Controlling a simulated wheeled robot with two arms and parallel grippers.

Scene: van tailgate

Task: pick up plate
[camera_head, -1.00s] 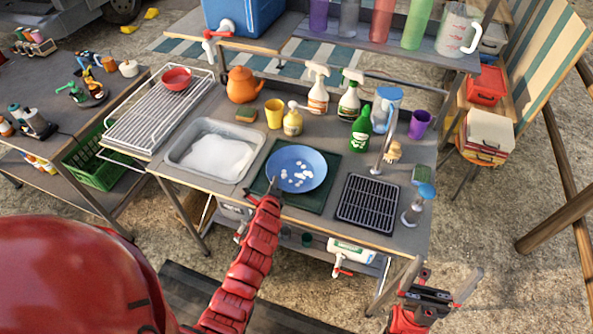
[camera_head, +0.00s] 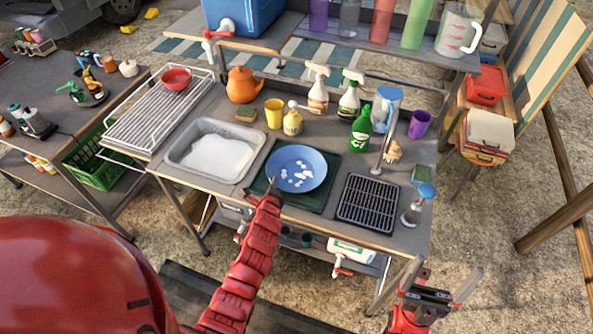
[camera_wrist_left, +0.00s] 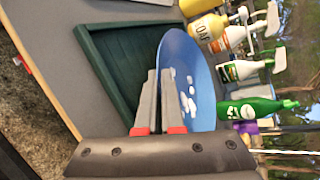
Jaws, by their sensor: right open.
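The blue plate (camera_head: 296,169) holds several small white pieces and lies on the dark green mat (camera_head: 318,203) on the counter. It also shows in the left wrist view (camera_wrist_left: 192,75), beside the mat's raised edge (camera_wrist_left: 108,75). My left gripper (camera_head: 272,186) is at the plate's near left rim. In the left wrist view its two fingers (camera_wrist_left: 158,85) stand close together with the rim between them; the fingers hide the exact contact. My right gripper (camera_head: 437,285) is open and empty, in front of the counter's right end, away from the plate.
A sink basin with suds (camera_head: 215,152) is left of the plate, and a black grate (camera_head: 368,202) is right. A yellow cup (camera_head: 274,113), a soap bottle (camera_head: 293,122) and a green bottle (camera_head: 361,130) stand behind. A faucet (camera_head: 383,142) rises at the right.

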